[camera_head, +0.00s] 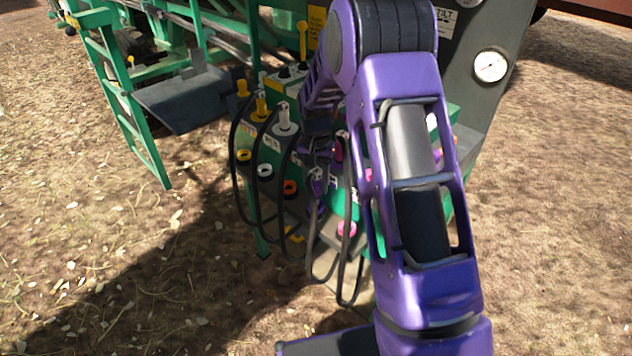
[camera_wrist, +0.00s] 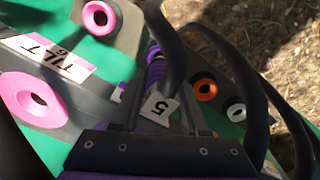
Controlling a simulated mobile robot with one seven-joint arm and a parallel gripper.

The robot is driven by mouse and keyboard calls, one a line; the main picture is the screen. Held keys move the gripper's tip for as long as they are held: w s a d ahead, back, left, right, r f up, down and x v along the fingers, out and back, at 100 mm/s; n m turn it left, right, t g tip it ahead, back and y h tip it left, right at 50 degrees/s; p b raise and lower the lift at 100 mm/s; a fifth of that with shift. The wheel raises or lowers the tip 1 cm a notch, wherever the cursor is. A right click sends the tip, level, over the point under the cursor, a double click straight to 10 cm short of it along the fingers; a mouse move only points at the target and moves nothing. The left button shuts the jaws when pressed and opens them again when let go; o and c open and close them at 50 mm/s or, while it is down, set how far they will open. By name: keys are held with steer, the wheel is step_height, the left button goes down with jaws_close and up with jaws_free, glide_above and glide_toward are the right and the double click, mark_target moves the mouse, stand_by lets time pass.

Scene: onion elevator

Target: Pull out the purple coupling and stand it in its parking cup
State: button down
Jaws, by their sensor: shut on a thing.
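The purple coupling (camera_wrist: 155,72) is between the fingers of my gripper (camera_wrist: 152,98) in the wrist view, with a white tag marked 5 and a black hose close by. My gripper is shut on it. In the head view the coupling (camera_head: 318,186) is a small purple shape below my gripper (camera_head: 317,165), among the hanging hoses. My arm and the hoses hide part of it. I cannot tell whether its end is seated in or clear of a socket. I cannot make out a purple-ringed parking cup clearly.
Black hoses (camera_head: 240,180) loop close around my gripper. A grey couplings stand to the left (camera_head: 285,118). Open ground lies at left.

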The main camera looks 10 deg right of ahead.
mark_target(316, 171)
steer(key=shift+f+b, duration=0.55)
steer(key=shift+f, duration=1.05)
stand_by(1.3)
stand_by(0.4)
jaws_free()
stand_by(0.4)
steer(key=shift+r+p, duration=2.35)
steer(key=shift+r, duration=1.15)
